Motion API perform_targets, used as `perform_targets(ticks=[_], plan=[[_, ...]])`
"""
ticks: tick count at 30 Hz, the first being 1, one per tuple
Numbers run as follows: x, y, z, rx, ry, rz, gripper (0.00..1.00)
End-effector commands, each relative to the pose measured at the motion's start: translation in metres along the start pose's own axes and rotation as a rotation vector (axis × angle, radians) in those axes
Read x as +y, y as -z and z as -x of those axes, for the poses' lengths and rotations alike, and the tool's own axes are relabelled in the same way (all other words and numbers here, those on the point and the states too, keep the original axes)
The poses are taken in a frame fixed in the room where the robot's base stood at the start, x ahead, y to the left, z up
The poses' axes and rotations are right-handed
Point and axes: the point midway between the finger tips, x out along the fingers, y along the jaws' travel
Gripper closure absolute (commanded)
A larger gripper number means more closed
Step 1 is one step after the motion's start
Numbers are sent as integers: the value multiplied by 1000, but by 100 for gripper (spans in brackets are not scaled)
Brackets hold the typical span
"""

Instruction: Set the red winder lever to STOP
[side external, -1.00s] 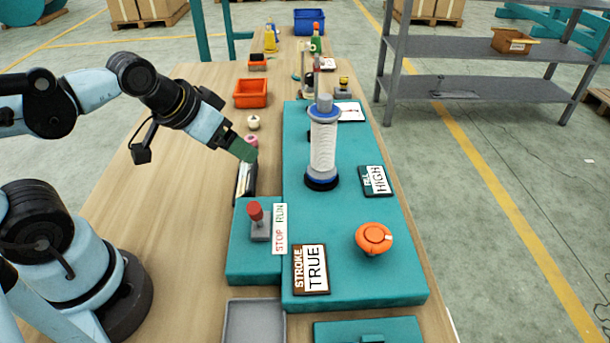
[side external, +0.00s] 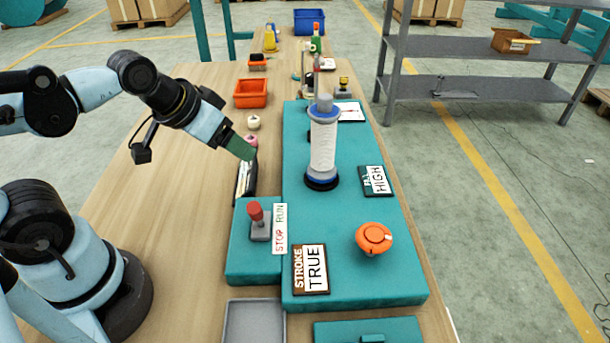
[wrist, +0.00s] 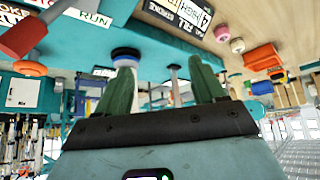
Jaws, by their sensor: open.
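The red winder lever (side external: 256,212) stands on a grey base on the small teal block in the side external view. A white STOP RUN label (side external: 280,228) lies just right of it, with STOP at the near end and RUN at the far end. I cannot tell for sure which way the lever leans. In the wrist view the red lever (wrist: 24,38) shows at the top left, with part of the label (wrist: 88,14) beside it. My gripper (side external: 248,152) is above and beyond the lever, apart from it. Its green fingers (wrist: 162,78) are spread and empty.
A white-wound spool (side external: 323,145) stands upright on the large teal deck, right of my gripper. An orange knob (side external: 373,239) and a STROKE TRUE sign (side external: 311,269) are right of the lever. A grey tray (side external: 253,322) lies in front. The left tabletop is clear.

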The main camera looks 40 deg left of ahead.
Motion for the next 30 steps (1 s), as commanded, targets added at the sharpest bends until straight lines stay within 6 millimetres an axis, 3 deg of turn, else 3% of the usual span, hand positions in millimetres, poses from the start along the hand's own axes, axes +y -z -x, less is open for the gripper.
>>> perform_targets(ticks=[1,4,9,15,22,30], plan=[[2,1,1,-22,-9,32,39],[12,3,7,-121,-40,175,52],[39,6,29,-414,-74,541,52],[68,12,61,-735,-18,863,52],[79,14,76,-878,40,983,52],[89,-6,57,-879,42,984,52]])
